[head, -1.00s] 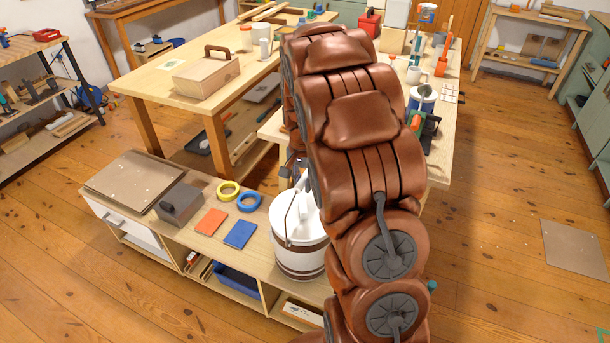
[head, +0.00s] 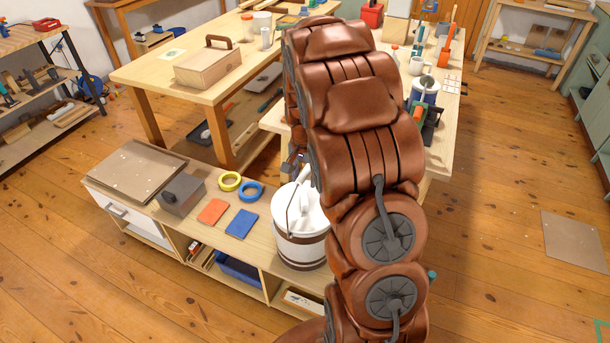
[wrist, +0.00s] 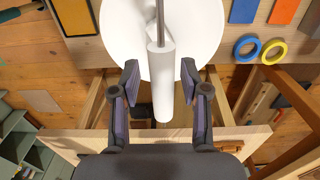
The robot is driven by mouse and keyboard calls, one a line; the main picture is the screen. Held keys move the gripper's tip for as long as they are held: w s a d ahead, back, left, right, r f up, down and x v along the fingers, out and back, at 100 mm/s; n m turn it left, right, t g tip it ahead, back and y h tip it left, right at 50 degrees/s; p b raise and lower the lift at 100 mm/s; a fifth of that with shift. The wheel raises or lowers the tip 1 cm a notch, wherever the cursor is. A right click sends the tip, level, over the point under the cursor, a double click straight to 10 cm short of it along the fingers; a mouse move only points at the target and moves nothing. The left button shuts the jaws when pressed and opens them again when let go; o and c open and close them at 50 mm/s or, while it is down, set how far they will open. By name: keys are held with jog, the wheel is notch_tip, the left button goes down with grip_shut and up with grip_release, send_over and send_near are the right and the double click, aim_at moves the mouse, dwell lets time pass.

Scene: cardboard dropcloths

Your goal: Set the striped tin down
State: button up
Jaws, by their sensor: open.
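The striped tin (head: 301,246) is a white bucket with brown bands. It stands upright on the right end of the low bench (head: 270,192), partly hidden behind my arm in the head view. In the wrist view its round white top (wrist: 205,30) lies beyond my fingers. Its wire handle has a white cylindrical grip (wrist: 161,92). My gripper (wrist: 159,72) is open, with one finger on each side of this grip and gaps showing between. In the head view my gripper is mostly hidden by my arm.
On the bench left of the tin are a blue card (head: 241,223), an orange card (head: 213,211), yellow tape (head: 229,181), blue tape (head: 249,191), a grey box (head: 181,194) and a brown board (head: 137,170). A worktable (head: 165,82) with a wooden toolbox (head: 208,68) stands behind.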

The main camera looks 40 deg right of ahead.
jog(key=shift+r, duration=0.1)
notch_tip(320, 180, up, 11)
jog(key=shift+f+b, duration=0.1)
jog(key=shift+b, duration=0.8)
jog(key=s+a+n, duration=0.4)
jog(key=s+a, duration=0.2)
jog(key=s, duration=0.4)
jog(key=s+a+n+g, duration=0.1)
jog(key=s+a+n, duration=0.3)
jog(key=s+a, duration=0.3)
jog(key=s+a+n, duration=0.3)
jog(key=s+a, duration=0.3)
jog(key=s, duration=0.7)
jog(key=shift+s+a+n+g, duration=0.25)
jog(key=shift+s+n+g, duration=0.1)
jog(key=shift+n+g, duration=0.05)
jog(key=shift+r, duration=0.25)
